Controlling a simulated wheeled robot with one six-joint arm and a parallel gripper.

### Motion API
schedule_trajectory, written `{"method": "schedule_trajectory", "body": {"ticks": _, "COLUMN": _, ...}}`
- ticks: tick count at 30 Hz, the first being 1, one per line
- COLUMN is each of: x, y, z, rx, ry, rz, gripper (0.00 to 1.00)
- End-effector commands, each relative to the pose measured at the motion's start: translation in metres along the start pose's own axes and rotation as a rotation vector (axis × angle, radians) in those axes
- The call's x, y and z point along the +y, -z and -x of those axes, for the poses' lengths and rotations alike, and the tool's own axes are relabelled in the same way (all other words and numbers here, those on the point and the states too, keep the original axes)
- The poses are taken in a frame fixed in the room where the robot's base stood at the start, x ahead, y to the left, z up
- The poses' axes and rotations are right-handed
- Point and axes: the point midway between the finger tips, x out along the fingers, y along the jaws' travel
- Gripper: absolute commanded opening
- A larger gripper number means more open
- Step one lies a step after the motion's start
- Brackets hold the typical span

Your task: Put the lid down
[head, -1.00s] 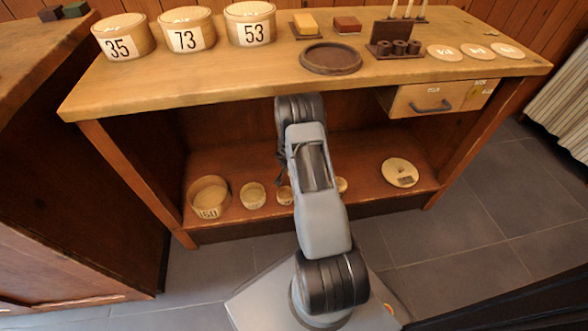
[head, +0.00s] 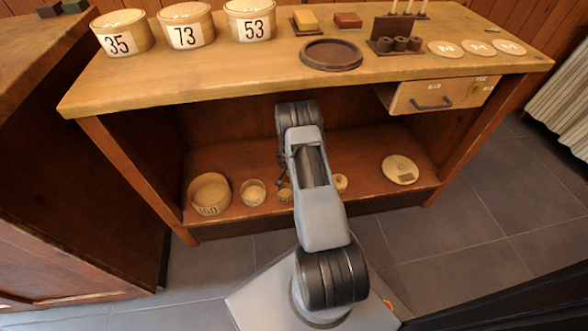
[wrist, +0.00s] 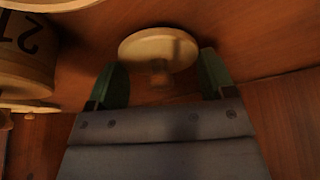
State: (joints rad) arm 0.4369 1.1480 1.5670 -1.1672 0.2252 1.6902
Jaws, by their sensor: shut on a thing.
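A small round pale wooden lid (wrist: 150,45) with a short knob shows in the wrist view, in front of my gripper (wrist: 162,80). The green fingers are shut on it, one at each side of its rim, with the knob towards the camera. Whether it touches the surface behind it is not clear. In the head view my arm hides most of the gripper and the held lid. Another round lid with a knob (head: 400,170) lies flat on the lower shelf at the right.
The lower shelf (head: 370,190) holds a large round box (head: 208,195) and smaller ones (head: 253,192) near my arm. In the wrist view a numbered box (wrist: 28,50) stands close at left. The tabletop above carries lidded boxes (head: 187,25) and a dark round tray (head: 331,54).

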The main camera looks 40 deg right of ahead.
Motion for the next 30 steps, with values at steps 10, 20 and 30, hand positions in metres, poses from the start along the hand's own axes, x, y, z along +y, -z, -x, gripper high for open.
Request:
{"method": "schedule_trajectory", "body": {"ticks": 10, "x": 0.000, "y": -0.001, "z": -0.002, "rx": 0.000, "ry": 0.000, "rz": 0.000, "gripper": 1.00}}
{"method": "schedule_trajectory", "body": {"ticks": 20, "x": 0.000, "y": 0.001, "z": 0.002, "rx": -0.001, "ry": 0.000, "rz": 0.000, "gripper": 1.00}}
{"method": "schedule_trajectory", "body": {"ticks": 30, "x": -0.001, "y": -0.007, "z": 0.048, "rx": 0.000, "ry": 0.001, "rz": 0.000, "gripper": 1.00}}
